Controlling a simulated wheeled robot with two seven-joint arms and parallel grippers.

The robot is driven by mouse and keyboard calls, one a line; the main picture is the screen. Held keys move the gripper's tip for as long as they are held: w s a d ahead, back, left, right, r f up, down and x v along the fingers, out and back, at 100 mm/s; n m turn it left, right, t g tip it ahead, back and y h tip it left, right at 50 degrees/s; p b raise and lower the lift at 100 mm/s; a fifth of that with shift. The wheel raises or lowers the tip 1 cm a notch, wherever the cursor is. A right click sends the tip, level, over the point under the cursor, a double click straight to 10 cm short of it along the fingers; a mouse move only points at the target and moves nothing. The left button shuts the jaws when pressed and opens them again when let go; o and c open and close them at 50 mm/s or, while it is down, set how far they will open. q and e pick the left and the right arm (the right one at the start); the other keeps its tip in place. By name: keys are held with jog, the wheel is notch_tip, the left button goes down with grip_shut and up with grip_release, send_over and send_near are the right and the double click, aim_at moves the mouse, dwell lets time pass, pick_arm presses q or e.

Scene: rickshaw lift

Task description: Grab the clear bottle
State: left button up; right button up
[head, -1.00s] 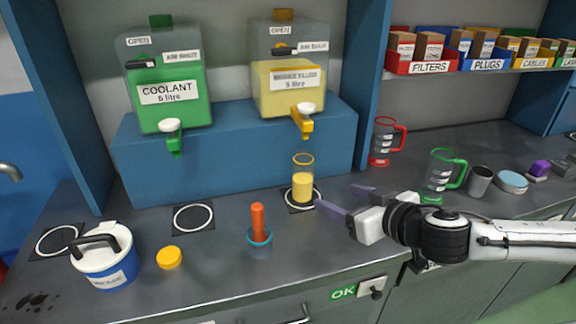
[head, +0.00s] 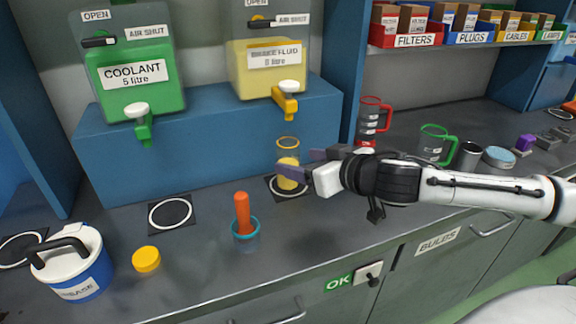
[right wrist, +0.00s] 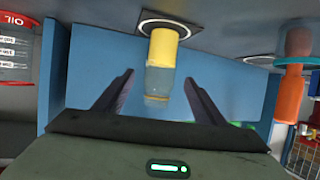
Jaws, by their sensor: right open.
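The clear bottle (head: 288,165) with yellow liquid in it stands on a black pad with a white ring (head: 296,193), below the yellow tap of the brake fluid tank. My right gripper (head: 300,164) is open at the bottle, its fingers partly hiding it in the head view. In the right wrist view the bottle (right wrist: 160,72) lies between the open fingers (right wrist: 160,92), with a gap on each side and no contact visible. My left gripper is not in view.
An orange-handled tool stands in a teal-rimmed cup (head: 245,232) left of the bottle. A yellow lid (head: 146,259) and a blue-and-white grease tub (head: 75,262) are further left. Red (head: 371,120) and green (head: 432,143) jugs stand to the right. The blue shelf (head: 205,150) is behind.

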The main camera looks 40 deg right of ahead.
aim_at(295, 158)
jog(key=shift+w+a+f, duration=0.1)
jog(key=shift+w+a, duration=0.1)
jog(key=shift+w, duration=0.65)
jog(key=p+x, duration=0.1)
jog(key=x, duration=0.2)
jog(key=shift+w+d, duration=0.15)
jog(key=shift+w+f, duration=0.3)
jog(key=shift+w, duration=0.15)
jog(key=shift+c, duration=1)
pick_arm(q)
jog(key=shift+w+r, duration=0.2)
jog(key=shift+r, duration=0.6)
pick_arm(e)
jog(key=c, duration=1.2)
jog(key=shift+o, duration=0.2)
